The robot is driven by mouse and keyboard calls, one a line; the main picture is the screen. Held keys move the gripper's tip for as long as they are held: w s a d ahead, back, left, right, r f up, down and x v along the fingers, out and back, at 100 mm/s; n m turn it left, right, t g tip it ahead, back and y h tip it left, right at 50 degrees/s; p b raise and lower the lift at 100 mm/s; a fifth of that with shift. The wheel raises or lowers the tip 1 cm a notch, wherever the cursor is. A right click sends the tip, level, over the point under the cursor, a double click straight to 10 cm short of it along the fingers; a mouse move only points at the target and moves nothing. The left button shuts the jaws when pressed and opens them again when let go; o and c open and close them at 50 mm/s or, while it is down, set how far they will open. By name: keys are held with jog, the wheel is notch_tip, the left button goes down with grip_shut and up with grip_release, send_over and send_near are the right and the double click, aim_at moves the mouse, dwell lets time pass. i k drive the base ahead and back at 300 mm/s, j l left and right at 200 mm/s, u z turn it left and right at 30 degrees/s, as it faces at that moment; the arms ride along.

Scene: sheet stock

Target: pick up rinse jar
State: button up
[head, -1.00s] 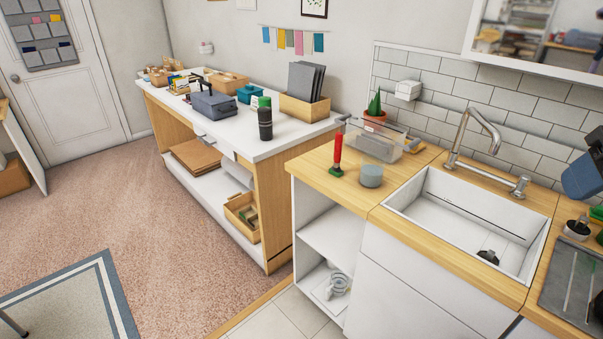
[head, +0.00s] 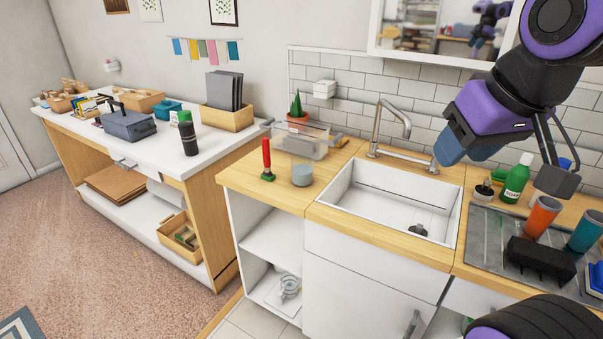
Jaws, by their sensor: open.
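The rinse jar appears to be the small, cloudy grey jar (head: 302,174) standing upright on the wooden counter, just left of the sink. A red-handled tool (head: 267,160) with a green base stands close to its left. A clear plastic bin (head: 308,143) sits behind it. My gripper (head: 556,180) is at the upper right, over the counter right of the sink, well apart from the jar. It looks empty; its fingers are seen partly from the side.
The white sink (head: 348,203) with its tall faucet (head: 392,125) lies between the jar and my gripper. A green bottle (head: 516,180), orange cup (head: 541,218), teal cup (head: 586,232) and black block (head: 540,260) crowd the right. The counter front beside the jar is clear.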

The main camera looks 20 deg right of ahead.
aim_at(302, 170)
jog(key=i+j+z, duration=0.2)
jog(key=j, duration=0.15)
jog(key=i+j+z, duration=0.15)
jog(key=j, duration=0.2)
jog(key=i+j+z, duration=0.2)
jog(key=j, duration=0.2)
jog(key=i+j+z, duration=0.15)
jog(key=j, duration=0.3)
jog(key=i+j+z, duration=0.2)
jog(key=j, duration=0.2)
jog(key=k, duration=0.1)
